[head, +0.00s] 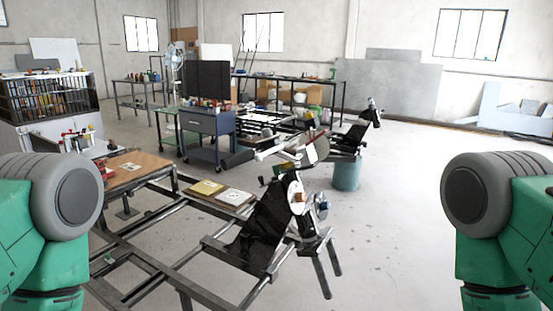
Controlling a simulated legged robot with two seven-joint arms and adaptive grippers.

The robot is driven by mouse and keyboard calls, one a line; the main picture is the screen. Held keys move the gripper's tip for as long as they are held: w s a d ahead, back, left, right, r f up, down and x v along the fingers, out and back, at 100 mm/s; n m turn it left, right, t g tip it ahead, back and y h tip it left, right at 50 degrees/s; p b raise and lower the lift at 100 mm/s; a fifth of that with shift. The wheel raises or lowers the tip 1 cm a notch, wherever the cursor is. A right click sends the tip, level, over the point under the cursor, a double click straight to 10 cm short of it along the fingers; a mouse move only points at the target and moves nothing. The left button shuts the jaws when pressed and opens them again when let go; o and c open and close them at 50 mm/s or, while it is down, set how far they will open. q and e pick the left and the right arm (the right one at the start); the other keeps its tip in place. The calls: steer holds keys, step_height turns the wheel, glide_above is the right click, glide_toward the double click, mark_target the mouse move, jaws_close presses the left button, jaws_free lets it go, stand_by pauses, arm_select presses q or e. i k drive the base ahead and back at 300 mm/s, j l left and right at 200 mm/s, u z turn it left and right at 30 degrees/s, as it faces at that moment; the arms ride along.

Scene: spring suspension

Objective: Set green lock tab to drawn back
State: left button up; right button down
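A metal mechanism with a dark glossy panel (262,232) stands on a steel frame right of the middle. It has a pale round disc (297,194) and a round part with a blue tint (321,206) on its right side. Several bars and handles stick out at its top and bottom. I cannot clearly make out a green lock tab on it; the parts are too small at this distance. Green and grey links of my own arms show at the left and right edges. Neither gripper is in view.
A low steel frame (150,262) with a wooden top (137,172) runs across the left front. A blue tool cabinet (208,132) and a teal bin (347,173) stand behind. The concrete floor (400,220) on the right is clear.

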mark_target(276, 168)
steer(key=i+l, duration=1)
steer(key=l+u, duration=0.1)
steer(key=u, duration=0.55)
